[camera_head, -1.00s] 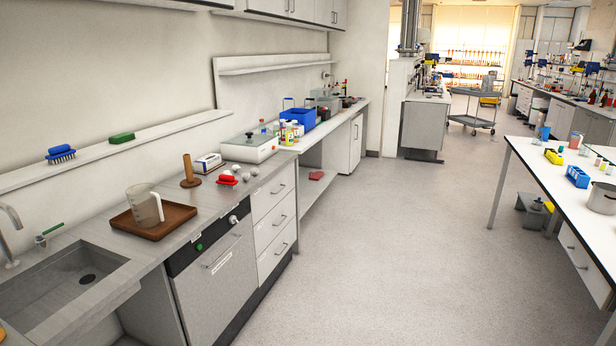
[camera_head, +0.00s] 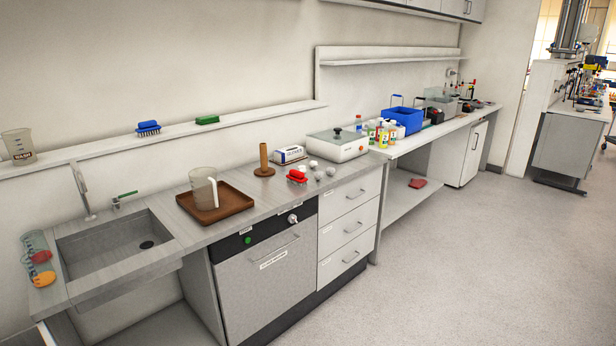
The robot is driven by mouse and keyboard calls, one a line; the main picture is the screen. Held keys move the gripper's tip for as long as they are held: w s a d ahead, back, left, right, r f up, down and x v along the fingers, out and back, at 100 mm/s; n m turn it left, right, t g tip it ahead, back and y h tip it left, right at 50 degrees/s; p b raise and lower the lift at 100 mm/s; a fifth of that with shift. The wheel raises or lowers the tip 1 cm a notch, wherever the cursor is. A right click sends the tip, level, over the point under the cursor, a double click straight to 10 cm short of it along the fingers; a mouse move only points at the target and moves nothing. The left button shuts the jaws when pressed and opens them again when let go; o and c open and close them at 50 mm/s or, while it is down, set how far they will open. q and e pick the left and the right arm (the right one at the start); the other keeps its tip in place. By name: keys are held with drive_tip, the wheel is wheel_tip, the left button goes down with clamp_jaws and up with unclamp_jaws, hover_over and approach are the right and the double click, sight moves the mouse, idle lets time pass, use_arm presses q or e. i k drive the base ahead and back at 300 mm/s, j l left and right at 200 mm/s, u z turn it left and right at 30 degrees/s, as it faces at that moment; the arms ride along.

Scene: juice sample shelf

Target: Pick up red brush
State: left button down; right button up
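The red brush (camera_head: 297,176) lies on the grey counter (camera_head: 345,183), right of the wooden post and close to several small pale round knobs or balls. It looks small from here, and its bristles are hard to make out. Neither of my grippers shows in the head view.
A brown tray (camera_head: 232,209) with a clear jug (camera_head: 204,189) sits left of the brush. A wooden post (camera_head: 264,160), a white box (camera_head: 289,155) and a white device (camera_head: 337,148) stand behind. A sink (camera_head: 115,246) is left. A blue brush (camera_head: 148,127) lies on the wall shelf. The floor is clear.

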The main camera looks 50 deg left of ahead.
sight(298, 178)
drive_tip(key=i+j+u, duration=0.1)
drive_tip(key=i+u, duration=0.75)
drive_tip(key=i+l+u, duration=0.2)
drive_tip(key=u, duration=0.2)
drive_tip(key=i+j+u, duration=0.15)
drive_tip(key=i+u, duration=0.8)
